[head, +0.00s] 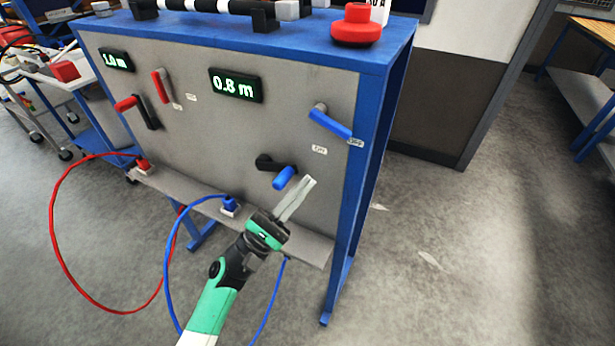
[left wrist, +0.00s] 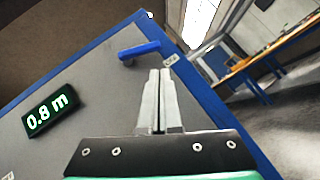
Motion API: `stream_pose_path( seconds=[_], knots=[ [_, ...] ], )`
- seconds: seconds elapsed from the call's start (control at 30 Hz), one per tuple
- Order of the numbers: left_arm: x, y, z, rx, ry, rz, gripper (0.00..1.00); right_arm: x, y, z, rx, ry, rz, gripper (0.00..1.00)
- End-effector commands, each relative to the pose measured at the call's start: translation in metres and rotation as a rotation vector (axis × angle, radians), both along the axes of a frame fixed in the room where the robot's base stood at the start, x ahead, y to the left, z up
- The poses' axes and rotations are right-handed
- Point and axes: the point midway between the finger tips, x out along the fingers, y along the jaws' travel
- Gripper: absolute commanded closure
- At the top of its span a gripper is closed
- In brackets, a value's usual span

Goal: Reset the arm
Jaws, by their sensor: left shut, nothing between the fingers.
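My left gripper (head: 307,184) is shut and empty in the head view, in front of the grey panel (head: 200,130) near a blue-tipped lever (head: 285,177) low on its right side. In the left wrist view its fingers (left wrist: 159,75) are together, with a blue lever (left wrist: 140,50) beyond the tips. That lever, blue-handled and marked OFF, is at the panel's upper right in the head view (head: 332,123). I cannot tell whether the fingers touch the low lever. My right gripper is not in view.
A display reads 0.8 m (head: 237,85). Red levers (head: 160,86) are at the panel's left. A red hose (head: 52,215) and a blue hose (head: 168,260) loop in front of the panel's ledge (head: 285,240). A red knob (head: 356,25) tops the blue frame. Open floor lies right.

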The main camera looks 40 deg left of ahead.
Motion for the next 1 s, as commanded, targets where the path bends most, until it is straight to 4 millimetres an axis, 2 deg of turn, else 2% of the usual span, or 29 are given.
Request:
stream_pose_path(
  seconds=[0.1, 0.47, 0.57, 0.67, 0.77, 0.8, 0.87, 0.9, 1.0],
  knots=[
    [-0.004, -0.001, -0.007, -0.001, 0.002, -0.001, 1.0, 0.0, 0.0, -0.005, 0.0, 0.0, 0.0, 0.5],
    [-0.004, 0.0, -0.006, -0.002, 0.004, -0.001, 1.0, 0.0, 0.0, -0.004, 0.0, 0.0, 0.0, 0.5],
    [-0.001, -0.011, 0.006, 0.002, -0.007, -0.024, 1.0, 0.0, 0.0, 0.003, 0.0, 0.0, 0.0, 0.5],
    [0.006, -0.033, 0.047, 0.024, -0.071, -0.074, 1.0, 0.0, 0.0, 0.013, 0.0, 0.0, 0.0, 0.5],
    [0.004, -0.07, 0.117, 0.123, -0.194, -0.107, 1.0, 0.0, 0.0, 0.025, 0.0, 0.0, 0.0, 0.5],
    [0.0, -0.089, 0.147, 0.203, -0.252, -0.098, 1.0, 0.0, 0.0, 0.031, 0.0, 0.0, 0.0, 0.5],
    [-0.009, -0.121, 0.192, 0.358, -0.352, -0.054, 1.0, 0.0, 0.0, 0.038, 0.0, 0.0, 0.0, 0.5],
    [-0.018, -0.142, 0.22, 0.477, -0.424, 0.001, 1.0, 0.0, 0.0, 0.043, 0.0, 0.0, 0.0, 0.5],
    [-0.04, -0.186, 0.285, 0.801, -0.604, 0.24, 1.0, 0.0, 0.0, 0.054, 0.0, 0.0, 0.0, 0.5]
  ],
)
